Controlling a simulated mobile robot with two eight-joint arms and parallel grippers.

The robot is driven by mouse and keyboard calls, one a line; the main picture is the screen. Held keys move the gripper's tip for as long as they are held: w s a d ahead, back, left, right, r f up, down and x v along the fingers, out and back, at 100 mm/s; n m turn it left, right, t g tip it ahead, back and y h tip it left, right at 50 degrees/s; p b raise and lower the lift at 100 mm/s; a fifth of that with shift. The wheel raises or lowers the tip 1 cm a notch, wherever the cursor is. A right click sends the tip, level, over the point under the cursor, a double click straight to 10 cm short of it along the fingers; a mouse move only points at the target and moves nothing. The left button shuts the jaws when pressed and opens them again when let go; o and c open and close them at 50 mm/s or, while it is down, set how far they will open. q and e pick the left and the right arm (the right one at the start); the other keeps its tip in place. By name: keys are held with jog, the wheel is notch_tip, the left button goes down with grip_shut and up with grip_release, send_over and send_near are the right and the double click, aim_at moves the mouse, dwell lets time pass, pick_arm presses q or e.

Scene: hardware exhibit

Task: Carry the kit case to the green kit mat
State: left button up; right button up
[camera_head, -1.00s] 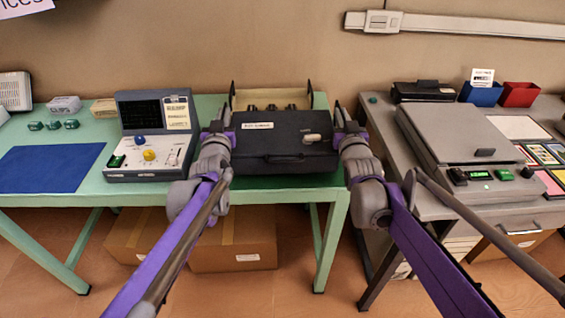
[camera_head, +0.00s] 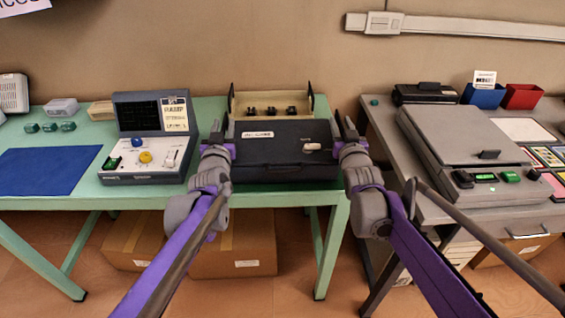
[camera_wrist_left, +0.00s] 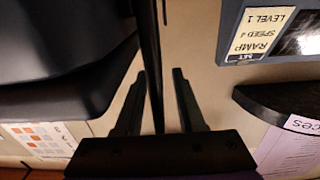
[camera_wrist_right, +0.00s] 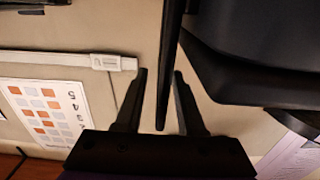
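The kit case (camera_head: 285,165) is a black, lidded case with a white label. It sits near the front edge of the green table in the head view. The green kit mat is not clearly in view. My left gripper (camera_head: 218,132) is at the case's left end and my right gripper (camera_head: 346,130) at its right end. In the left wrist view, the fingers (camera_wrist_left: 156,95) stand apart on both sides of a thin dark upright piece. The right wrist view shows the same, with gaps beside the piece between the fingers (camera_wrist_right: 160,95). Whether that piece belongs to the case is unclear.
A tan tray (camera_head: 272,103) with dark end posts stands behind the case. A control console (camera_head: 150,140) is close on the left, beside a blue mat (camera_head: 45,170). On the right, a grey table holds a large grey machine (camera_head: 465,145). Cardboard boxes (camera_head: 232,245) lie underneath.

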jog(key=shift+s, duration=0.15)
pick_arm(q)
jog(key=s, duration=1)
jog(key=shift+s+d, duration=0.3)
jog(key=shift+s, duration=0.1)
pick_arm(e)
jog(key=s, duration=1.1)
jog(key=shift+s+d, duration=0.35)
jog(key=shift+s, duration=0.05)
